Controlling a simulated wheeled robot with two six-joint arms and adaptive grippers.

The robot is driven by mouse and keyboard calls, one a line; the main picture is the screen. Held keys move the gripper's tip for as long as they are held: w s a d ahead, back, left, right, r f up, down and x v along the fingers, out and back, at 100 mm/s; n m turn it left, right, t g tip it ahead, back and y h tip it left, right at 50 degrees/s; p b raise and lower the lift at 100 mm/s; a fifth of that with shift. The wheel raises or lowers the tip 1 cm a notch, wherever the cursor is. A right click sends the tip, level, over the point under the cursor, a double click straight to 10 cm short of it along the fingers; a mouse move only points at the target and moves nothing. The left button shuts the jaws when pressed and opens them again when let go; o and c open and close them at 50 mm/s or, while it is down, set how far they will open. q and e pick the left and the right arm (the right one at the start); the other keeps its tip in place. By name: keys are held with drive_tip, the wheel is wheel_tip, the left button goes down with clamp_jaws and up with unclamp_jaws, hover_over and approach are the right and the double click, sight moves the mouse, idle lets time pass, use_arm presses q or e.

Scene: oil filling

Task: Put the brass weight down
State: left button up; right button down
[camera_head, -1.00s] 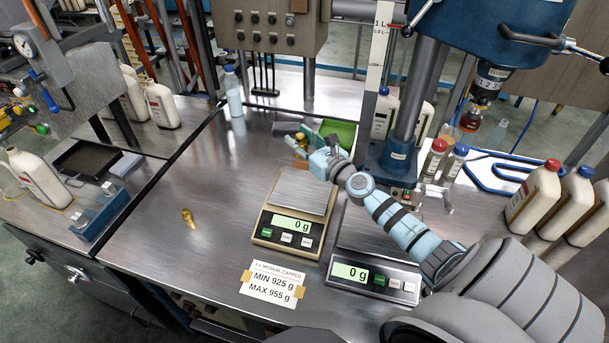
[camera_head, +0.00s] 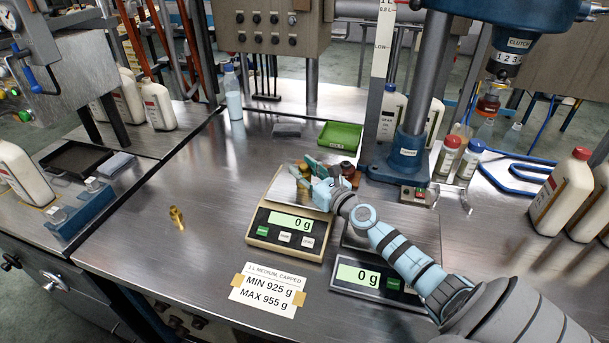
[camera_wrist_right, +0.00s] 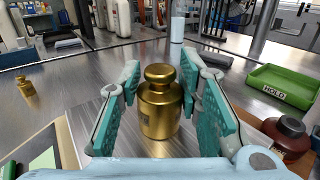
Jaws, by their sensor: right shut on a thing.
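My right gripper (camera_head: 312,172) is shut on a brass weight (camera_wrist_right: 160,103). In the right wrist view the weight is upright between the two teal finger pads (camera_wrist_right: 115,112); in the head view it is mostly hidden by the fingers. The gripper is at the back edge of the left scale (camera_head: 262,236), whose display reads 0 g. I cannot tell whether the weight touches the pan. A second, smaller brass weight (camera_head: 176,216) stands on the bench left of the scale. My left gripper is not in view.
A second scale (camera_head: 372,277), also at 0 g, is under my right arm. A green HOLD tray (camera_head: 340,136) and a dark red-brown bottle (camera_wrist_right: 287,138) are close by. A printed limits card (camera_head: 266,290) lies in front. The bench left of the scale is mostly clear.

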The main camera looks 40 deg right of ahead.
drive_tip(key=c, duration=1.6)
unclamp_jaws()
drive_tip(key=shift+f, duration=0.1)
drive_tip(key=o, duration=0.4)
drive_tip(key=shift+o, duration=0.2)
drive_tip(key=shift+s+r, duration=0.15)
drive_tip(key=shift+r, duration=0.05)
drive_tip(key=b, duration=0.2)
hover_over(333, 214)
drive_tip(key=shift+w+f, duration=0.1)
drive_tip(key=shift+w, duration=0.3)
drive_tip(key=shift+s+a, duration=0.1)
drive_tip(key=shift+s, duration=0.35)
